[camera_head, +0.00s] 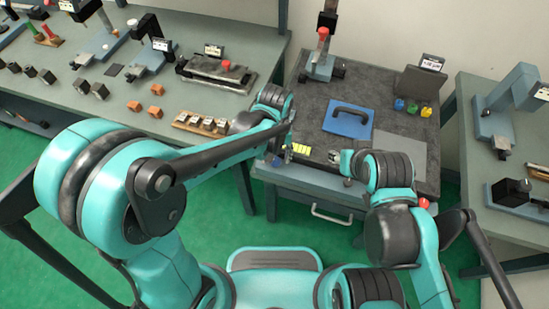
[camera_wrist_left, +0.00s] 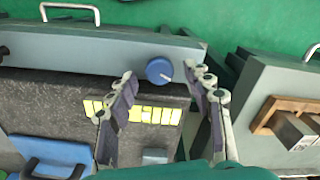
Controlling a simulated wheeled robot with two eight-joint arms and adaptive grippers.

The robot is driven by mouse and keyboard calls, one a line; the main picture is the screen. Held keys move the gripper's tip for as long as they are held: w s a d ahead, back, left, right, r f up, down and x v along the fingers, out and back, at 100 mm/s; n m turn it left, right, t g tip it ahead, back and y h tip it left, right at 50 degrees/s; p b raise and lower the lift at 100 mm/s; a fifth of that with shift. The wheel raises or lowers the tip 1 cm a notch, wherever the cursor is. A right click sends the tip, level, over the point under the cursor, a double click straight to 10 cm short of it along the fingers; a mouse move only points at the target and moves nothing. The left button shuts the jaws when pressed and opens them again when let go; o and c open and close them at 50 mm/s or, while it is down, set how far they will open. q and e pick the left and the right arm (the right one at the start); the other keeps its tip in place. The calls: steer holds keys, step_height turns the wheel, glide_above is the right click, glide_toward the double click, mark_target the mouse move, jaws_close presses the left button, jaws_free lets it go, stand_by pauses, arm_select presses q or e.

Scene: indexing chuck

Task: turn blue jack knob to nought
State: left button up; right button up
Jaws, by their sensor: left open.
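The blue jack knob (camera_wrist_left: 159,70) sits by the edge of the dark-topped bench in the left wrist view. A pale pointer mark on it points toward the lower right of that picture. My left gripper (camera_wrist_left: 162,79) is open, with one finger on each side of the knob and visible gaps between. I cannot tell how deep the fingers reach. In the head view my left gripper (camera_head: 273,146) is over the bench's front left corner and largely hides the knob. My right gripper (camera_head: 340,160) is near the bench front; its jaws are too small to read.
Yellow labels (camera_wrist_left: 152,115) lie beside the knob. A blue plate with a handle (camera_head: 348,121) lies on the dark bench top (camera_head: 400,148). Coloured knobs (camera_head: 412,108) stand at the right. A drawer handle (camera_head: 331,216) juts from the front. A wooden rack (camera_head: 202,124) is on the left bench.

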arm_select(q)
steer(key=shift+f, duration=0.6)
steer(key=shift+c, duration=0.2)
steer(key=c, duration=1.1)
steer(key=shift+m, duration=0.3)
steer(key=m, duration=1.1)
steer(key=shift+m, duration=0.4)
